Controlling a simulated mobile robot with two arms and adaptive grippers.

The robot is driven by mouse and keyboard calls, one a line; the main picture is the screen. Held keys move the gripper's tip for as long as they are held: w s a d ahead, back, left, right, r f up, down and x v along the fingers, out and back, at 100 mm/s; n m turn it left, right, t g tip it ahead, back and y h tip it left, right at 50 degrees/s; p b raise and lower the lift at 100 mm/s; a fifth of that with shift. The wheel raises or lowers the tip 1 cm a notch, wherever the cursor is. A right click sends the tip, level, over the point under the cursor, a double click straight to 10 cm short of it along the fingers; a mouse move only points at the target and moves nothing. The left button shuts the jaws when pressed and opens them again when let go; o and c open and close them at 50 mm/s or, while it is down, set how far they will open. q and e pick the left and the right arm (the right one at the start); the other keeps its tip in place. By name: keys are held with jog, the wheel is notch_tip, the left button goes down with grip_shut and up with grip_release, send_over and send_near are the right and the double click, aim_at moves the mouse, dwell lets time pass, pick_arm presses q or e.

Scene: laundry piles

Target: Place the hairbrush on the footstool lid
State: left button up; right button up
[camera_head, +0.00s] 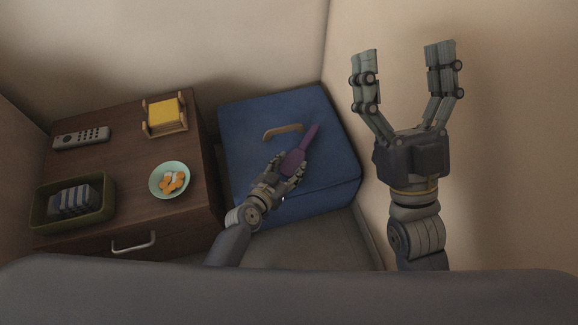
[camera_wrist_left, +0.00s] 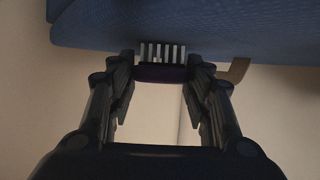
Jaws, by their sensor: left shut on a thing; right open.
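The purple hairbrush (camera_head: 294,162) is in my left gripper (camera_head: 287,169) in the head view, with its handle pointing up and to the right. It is over the blue footstool lid (camera_head: 241,127); whether it touches the lid I cannot tell. The left wrist view shows the hairbrush (camera_wrist_left: 161,73) end-on between the fingers of my left gripper (camera_wrist_left: 160,75), with pale bristles showing, and the blue footstool (camera_wrist_left: 200,28) close beyond. My right gripper (camera_head: 405,85) is open and empty, raised in front of the wall at the right.
A tan handle (camera_head: 282,132) sits on the lid. Left of the footstool stands a dark wooden cabinet (camera_head: 120,180) bearing a remote (camera_head: 81,137), a yellow pad in a wooden holder (camera_head: 165,114), a bowl (camera_head: 158,192) with orange and white pieces, and a green bin (camera_head: 38,212).

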pick_arm(q)
jog(key=shift+f, duration=0.15)
jog(key=o, duration=1.1)
pick_arm(e)
jog(key=shift+s+r+t, duration=0.4)
jog(key=shift+s+r, duration=0.1)
jog(key=shift+s, duration=0.1)
jog(key=shift+w, duration=0.1)
